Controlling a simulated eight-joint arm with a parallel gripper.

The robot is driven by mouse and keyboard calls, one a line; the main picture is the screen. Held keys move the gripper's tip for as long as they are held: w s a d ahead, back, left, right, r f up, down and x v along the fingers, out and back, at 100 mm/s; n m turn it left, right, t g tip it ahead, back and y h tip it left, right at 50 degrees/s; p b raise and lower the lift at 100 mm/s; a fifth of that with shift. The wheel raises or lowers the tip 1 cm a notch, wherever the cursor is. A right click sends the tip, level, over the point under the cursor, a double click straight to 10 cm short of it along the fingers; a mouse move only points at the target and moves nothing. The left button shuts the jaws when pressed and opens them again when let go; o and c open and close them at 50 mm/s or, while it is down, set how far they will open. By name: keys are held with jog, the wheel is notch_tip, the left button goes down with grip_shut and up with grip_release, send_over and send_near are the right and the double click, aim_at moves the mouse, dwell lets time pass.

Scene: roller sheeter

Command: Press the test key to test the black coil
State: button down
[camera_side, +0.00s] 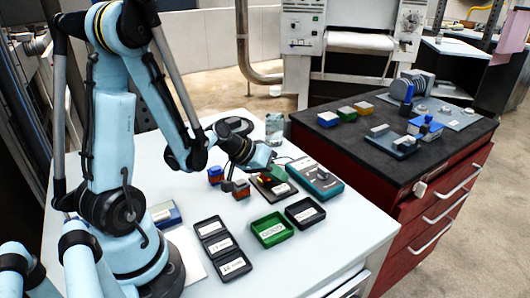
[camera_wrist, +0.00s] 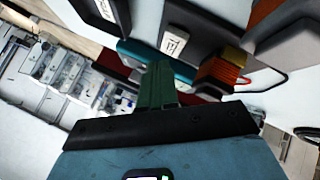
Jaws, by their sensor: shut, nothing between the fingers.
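My gripper (camera_side: 277,172) is shut and empty, low over a dark base (camera_side: 283,189) with a white label. In the wrist view its green fingers (camera_wrist: 160,72) are together and point toward a teal unit (camera_wrist: 150,54). A dark block there has a white label (camera_wrist: 174,42) that seems to start with "TE". The teal unit (camera_side: 328,186) stands just right of the base in the side view. I cannot tell whether the fingers touch the test key, which is not clearly seen. I cannot surely pick out the black coil. A coil with orange windings (camera_wrist: 222,72) is right of the fingers.
Small coloured blocks (camera_side: 241,189) stand left of the base. A black three-part tray (camera_side: 218,239), a green tray (camera_side: 272,231) and a black tray (camera_side: 305,213) lie in front. A glass (camera_side: 274,128) stands behind. A red cabinet (camera_side: 415,195) adjoins on the right.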

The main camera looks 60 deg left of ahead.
aim_at(277, 189)
jog(key=shift+f, duration=0.15)
jog(key=shift+f, duration=0.3)
jog(key=shift+r, duration=0.1)
dwell(0.5)
jog(key=shift+r, duration=0.35)
jog(key=shift+r, duration=2.5)
jog(key=shift+d, duration=0.1)
